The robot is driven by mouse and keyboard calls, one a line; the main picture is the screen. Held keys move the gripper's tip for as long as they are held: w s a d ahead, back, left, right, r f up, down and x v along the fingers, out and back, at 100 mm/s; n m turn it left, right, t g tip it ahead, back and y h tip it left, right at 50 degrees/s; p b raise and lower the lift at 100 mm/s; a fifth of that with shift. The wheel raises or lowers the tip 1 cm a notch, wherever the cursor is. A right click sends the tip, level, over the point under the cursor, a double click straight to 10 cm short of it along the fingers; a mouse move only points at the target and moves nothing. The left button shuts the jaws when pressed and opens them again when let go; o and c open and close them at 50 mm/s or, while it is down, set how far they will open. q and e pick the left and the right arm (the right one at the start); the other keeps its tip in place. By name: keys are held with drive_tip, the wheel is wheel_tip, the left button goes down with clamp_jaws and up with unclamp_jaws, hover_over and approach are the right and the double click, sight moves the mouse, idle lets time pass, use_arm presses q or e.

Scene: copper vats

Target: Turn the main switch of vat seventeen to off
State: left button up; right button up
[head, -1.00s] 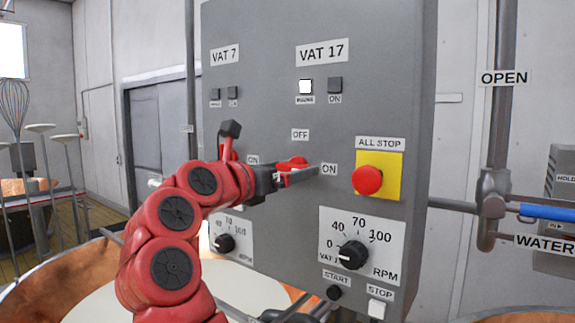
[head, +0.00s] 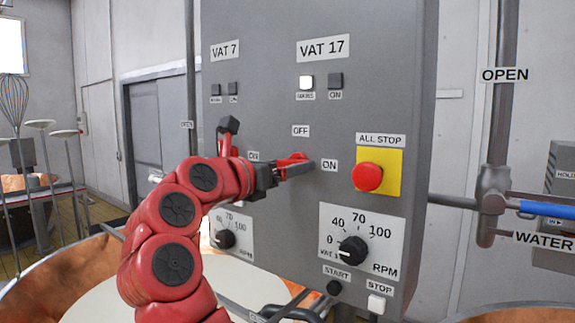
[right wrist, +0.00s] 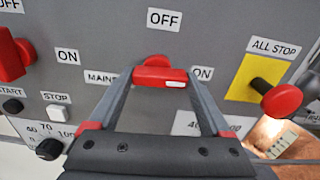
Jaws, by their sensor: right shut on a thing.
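The main switch of vat 17 is a red handle (head: 291,158) on the grey panel, under the VAT 17 label (head: 322,47). In the right wrist view the handle (right wrist: 153,77) lies level, its white mark at the right end towards the ON label (right wrist: 202,74). The OFF label (right wrist: 164,19) is above it. My right gripper (head: 300,169) is shut on this handle, with one finger on each side in the right wrist view (right wrist: 160,80). The white mains lamp (head: 306,82) is lit and the ON lamp (head: 335,80) is dark. My left gripper is not in view.
Vat 7's red switch (right wrist: 12,55) is to the left, partly hidden by my arm in the head view. The red all-stop button (head: 367,177) sticks out on its yellow plate to the right. An RPM knob (head: 352,251) is below. Copper vats stand underneath.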

drive_tip(key=n+p, duration=0.1)
drive_tip(key=n, duration=0.1)
drive_tip(key=n+p, duration=0.1)
drive_tip(key=n, duration=0.1)
drive_tip(key=shift+r+n+p, duration=0.2)
drive_tip(key=shift+n+p, duration=0.1)
drive_tip(key=shift+p, duration=0.05)
drive_tip(key=n+p, duration=0.3)
drive_tip(key=n, duration=0.1)
drive_tip(key=shift+r+n, duration=0.15)
drive_tip(key=shift+n, duration=0.15)
drive_tip(key=n+p, duration=0.3)
drive_tip(key=shift+w+n, duration=0.1)
drive_tip(key=shift+n, duration=0.2)
drive_tip(key=n+p, duration=0.3)
drive_tip(key=shift+a, duration=0.1)
drive_tip(key=shift+n+p, duration=0.6)
drive_tip(key=shift+n, duration=0.2)
drive_tip(key=shift+f, duration=0.2)
drive_tip(key=o, duration=1.2)
drive_tip(key=shift+c, duration=0.2)
drive_tip(key=shift+a, duration=0.1)
